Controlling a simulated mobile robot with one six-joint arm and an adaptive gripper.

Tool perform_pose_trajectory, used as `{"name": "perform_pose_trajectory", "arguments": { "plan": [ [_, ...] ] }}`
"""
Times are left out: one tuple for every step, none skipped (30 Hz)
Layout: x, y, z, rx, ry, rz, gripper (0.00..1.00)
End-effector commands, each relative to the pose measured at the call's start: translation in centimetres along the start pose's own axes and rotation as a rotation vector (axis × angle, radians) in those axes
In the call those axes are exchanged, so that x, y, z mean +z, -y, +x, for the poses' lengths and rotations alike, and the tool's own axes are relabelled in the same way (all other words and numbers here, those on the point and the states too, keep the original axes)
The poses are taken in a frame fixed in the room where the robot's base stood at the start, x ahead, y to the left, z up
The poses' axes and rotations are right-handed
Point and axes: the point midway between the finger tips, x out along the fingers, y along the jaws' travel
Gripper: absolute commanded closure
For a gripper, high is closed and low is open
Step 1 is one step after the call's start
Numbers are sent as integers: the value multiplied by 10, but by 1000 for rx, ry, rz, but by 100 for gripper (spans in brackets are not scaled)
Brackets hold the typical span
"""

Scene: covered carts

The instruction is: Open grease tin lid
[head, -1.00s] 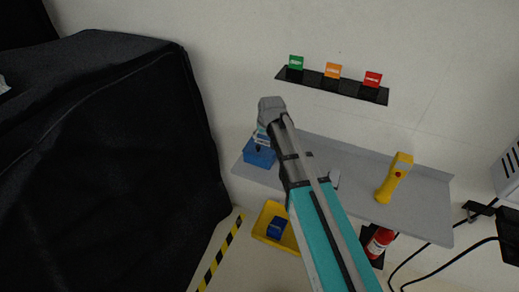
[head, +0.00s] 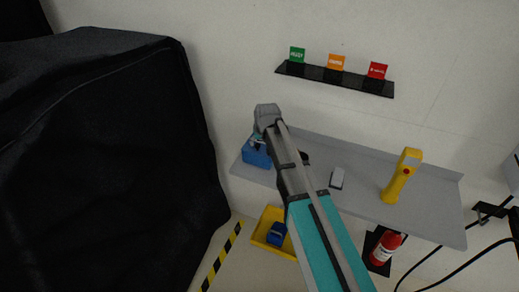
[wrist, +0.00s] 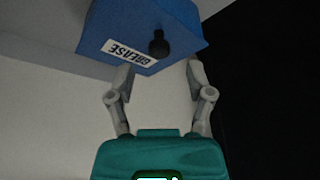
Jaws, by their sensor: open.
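The blue grease tin (head: 256,158) stands at the left end of the grey shelf. In the wrist view the tin (wrist: 180,22) fills the top, with a white GREASE label (wrist: 128,52) and a black knob (wrist: 159,44) on its near face. My gripper (wrist: 161,72) is open and empty. The knob lies just beyond the fingertips, roughly between them, and looks apart from both. In the head view my wrist is right above the tin and hides part of it. I cannot make out the lid's seam.
The grey shelf (head: 418,214) also holds a small grey block (head: 337,178) and a yellow handheld tool (head: 402,177). A yellow bin (head: 262,236) and a red extinguisher (head: 385,248) are below. A black covered cart (head: 110,170) stands left. A sign rack (head: 335,80) hangs above.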

Motion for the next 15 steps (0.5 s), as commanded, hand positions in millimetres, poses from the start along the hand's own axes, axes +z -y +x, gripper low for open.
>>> {"name": "perform_pose_trajectory", "arguments": {
  "plan": [
    [1,0,9,0,0,0,32],
    [1,0,11,0,0,0,32],
    [1,0,14,0,0,0,32],
    [1,0,17,0,0,0,32],
    [1,0,19,0,0,0,32],
    [1,0,22,0,0,0,32],
    [1,0,23,0,0,0,32],
    [0,0,25,0,0,-1,32],
    [0,0,27,0,0,-1,32],
    [0,0,28,0,0,-1,32],
    [0,1,30,0,0,-1,32],
    [0,1,31,0,0,-1,32],
    [0,1,32,0,0,-1,32],
    [0,1,32,0,0,-1,32],
    [0,1,33,0,0,-1,32]
  ]
}}
